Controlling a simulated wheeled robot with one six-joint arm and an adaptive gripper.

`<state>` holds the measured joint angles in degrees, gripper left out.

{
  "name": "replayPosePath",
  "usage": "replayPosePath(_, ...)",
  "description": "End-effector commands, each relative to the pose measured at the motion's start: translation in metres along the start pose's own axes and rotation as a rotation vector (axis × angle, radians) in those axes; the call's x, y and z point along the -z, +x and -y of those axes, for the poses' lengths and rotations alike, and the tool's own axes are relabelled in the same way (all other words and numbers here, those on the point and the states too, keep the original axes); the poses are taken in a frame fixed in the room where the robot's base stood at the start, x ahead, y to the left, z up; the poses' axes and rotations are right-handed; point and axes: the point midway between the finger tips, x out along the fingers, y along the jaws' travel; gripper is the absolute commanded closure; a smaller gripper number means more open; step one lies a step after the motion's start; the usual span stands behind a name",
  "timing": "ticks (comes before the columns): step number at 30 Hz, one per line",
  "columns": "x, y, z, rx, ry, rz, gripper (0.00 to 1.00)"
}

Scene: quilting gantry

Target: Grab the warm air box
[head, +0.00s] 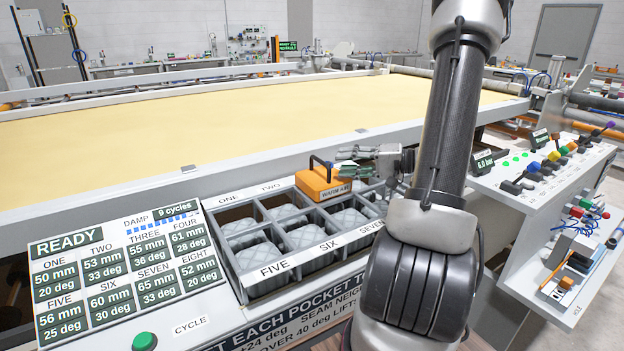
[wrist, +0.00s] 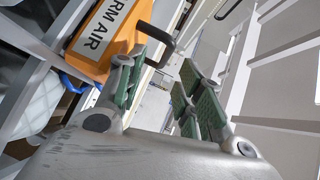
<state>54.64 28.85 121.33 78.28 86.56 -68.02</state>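The warm air box (head: 322,183) is orange, with a white WARM AIR label and a black handle on top. It sits at the back of the pocket tray, over the dividers. In the wrist view the orange box (wrist: 107,38) is at the upper left, with its black handle (wrist: 158,42) reaching to the right. My gripper (head: 345,160) is just right of the box in the head view, pointing left. In the wrist view my gripper (wrist: 160,85) has its green-padded fingers spread apart, with nothing between them. The handle lies beyond the left finger; whether they touch is unclear.
The pocket tray (head: 277,271) holds several grey quilted pads in compartments. A panel reading READY (head: 66,243) with a green button (head: 144,341) is at left. A yellow quilt bed (head: 200,115) lies behind. A lever console (head: 500,185) stands at right.

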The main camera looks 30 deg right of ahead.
Motion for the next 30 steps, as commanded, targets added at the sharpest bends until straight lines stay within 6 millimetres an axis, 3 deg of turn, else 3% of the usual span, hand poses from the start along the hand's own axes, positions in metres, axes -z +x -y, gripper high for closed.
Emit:
replayPosePath(5, 0.002, 0.010, 0.000, 0.011, -0.004, -0.012, 0.64)
replayPosePath(18, -0.002, 0.071, 0.005, 0.009, -0.003, -0.009, 0.64)
replayPosePath(26, -0.002, 0.075, 0.005, 0.009, -0.003, -0.012, 0.64)
replayPosePath(27, -0.002, 0.075, 0.005, 0.009, -0.003, -0.012, 0.66)
replayPosePath(30, -0.002, 0.075, 0.005, 0.009, -0.003, -0.012, 0.84)
